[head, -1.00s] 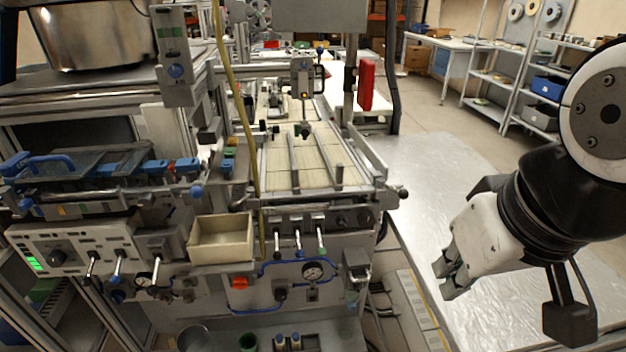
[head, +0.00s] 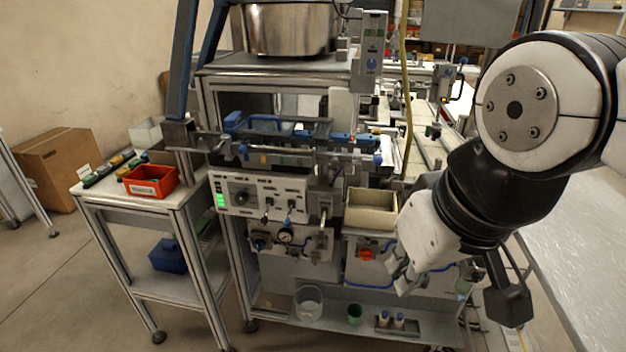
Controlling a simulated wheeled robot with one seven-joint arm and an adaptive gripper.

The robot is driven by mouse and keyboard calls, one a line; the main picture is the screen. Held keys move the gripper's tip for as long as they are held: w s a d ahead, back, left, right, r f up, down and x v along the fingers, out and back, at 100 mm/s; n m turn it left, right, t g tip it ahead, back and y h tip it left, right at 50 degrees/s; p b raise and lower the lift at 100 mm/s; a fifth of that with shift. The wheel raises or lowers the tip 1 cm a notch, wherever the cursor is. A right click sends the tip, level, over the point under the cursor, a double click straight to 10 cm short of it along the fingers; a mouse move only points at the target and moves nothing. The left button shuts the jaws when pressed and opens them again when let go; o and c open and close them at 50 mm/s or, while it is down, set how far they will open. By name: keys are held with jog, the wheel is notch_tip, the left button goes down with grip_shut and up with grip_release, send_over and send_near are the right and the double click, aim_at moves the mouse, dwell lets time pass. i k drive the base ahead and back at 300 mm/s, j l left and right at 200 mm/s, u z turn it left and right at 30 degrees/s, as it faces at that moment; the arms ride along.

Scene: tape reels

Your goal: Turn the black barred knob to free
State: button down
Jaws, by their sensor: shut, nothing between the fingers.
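A black knob (head: 241,198) sits on the left part of the pale control panel (head: 272,208), right of a lit green indicator (head: 221,199). It is small in the view, so its bar and the mark it points at cannot be read. My gripper (head: 402,277) is in the right half of the head view, pointing down and left. It is shut and empty. In the picture it stands well to the right of the knob and lower, apart from the panel. Part of the machine behind it is hidden by my arm.
Small levers (head: 291,204) and a pressure gauge (head: 286,236) lie close to the knob. A beige open box (head: 371,210) stands between the panel and my gripper in the picture. A side table with a red bin (head: 151,182) stands left. Floor shows at the lower left.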

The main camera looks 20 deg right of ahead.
aim_at(476, 276)
jog(key=j+z, duration=0.1)
jog(key=z, duration=1.05)
jog(key=l+u, duration=0.2)
jog(key=l, duration=0.3)
jog(key=j+u, duration=0.15)
jog(key=u, duration=0.2)
jog(key=j+u, duration=0.15)
jog(key=u, duration=0.2)
jog(key=i+j+u, duration=0.1)
jog(key=u, duration=0.25)
jog(key=z, duration=1.2)
jog(key=k+l+u, duration=0.2)
jog(key=l, duration=0.2)
jog(key=i, duration=0.1)
